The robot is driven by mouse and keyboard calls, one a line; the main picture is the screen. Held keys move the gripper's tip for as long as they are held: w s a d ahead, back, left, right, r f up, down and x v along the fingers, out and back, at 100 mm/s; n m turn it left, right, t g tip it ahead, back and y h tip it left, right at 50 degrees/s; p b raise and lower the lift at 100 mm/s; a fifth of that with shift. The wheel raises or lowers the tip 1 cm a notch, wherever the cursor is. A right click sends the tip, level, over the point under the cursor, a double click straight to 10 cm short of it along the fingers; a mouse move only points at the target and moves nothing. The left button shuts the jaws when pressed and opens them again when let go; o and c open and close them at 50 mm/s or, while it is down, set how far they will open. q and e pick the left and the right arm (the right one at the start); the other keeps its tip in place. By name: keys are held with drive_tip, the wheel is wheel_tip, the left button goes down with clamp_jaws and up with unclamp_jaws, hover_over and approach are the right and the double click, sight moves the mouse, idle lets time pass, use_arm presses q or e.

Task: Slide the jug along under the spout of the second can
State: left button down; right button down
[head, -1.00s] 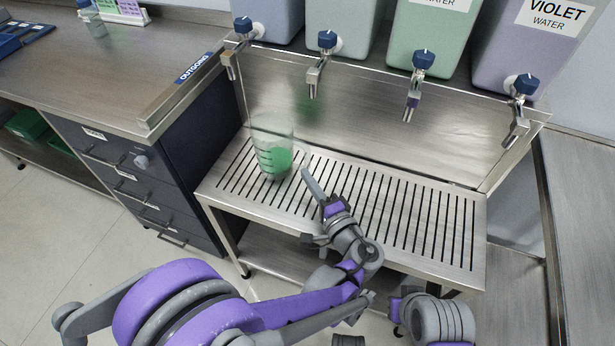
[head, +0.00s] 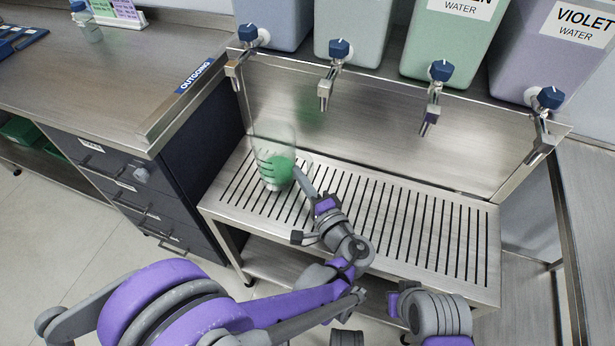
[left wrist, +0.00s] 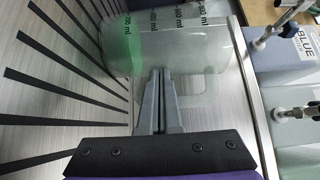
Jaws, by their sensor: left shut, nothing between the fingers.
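The clear jug (head: 272,150) has dark graduation marks and green in its lower part. It stands upright on the slotted drip shelf (head: 465,205), toward the left end. In the picture it lies between the spouts of the first and second cans from the left. The spout (head: 325,95) of the second can (head: 350,35) hangs to its upper right. My left gripper (head: 299,172) is shut and empty, low at the jug's right side. In the left wrist view its fingers (left wrist: 159,80) reach the jug wall (left wrist: 180,45) beside the handle (left wrist: 205,92); contact is unclear. My right gripper's fingers cannot be made out.
The first can (head: 270,20), green can (head: 450,40) and violet can (head: 550,60) stand on the ledge above, each with a blue-knobbed tap. The shelf is clear right of my left gripper. A bench marked OUTGOING (head: 195,75) stands left.

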sight(278, 176)
use_arm(q)
drive_tip(key=a, duration=0.3)
drive_tip(key=w+a, duration=0.1)
drive_tip(key=a, duration=0.2)
drive_tip(key=shift+w, duration=0.2)
drive_tip(key=shift+d, duration=0.1)
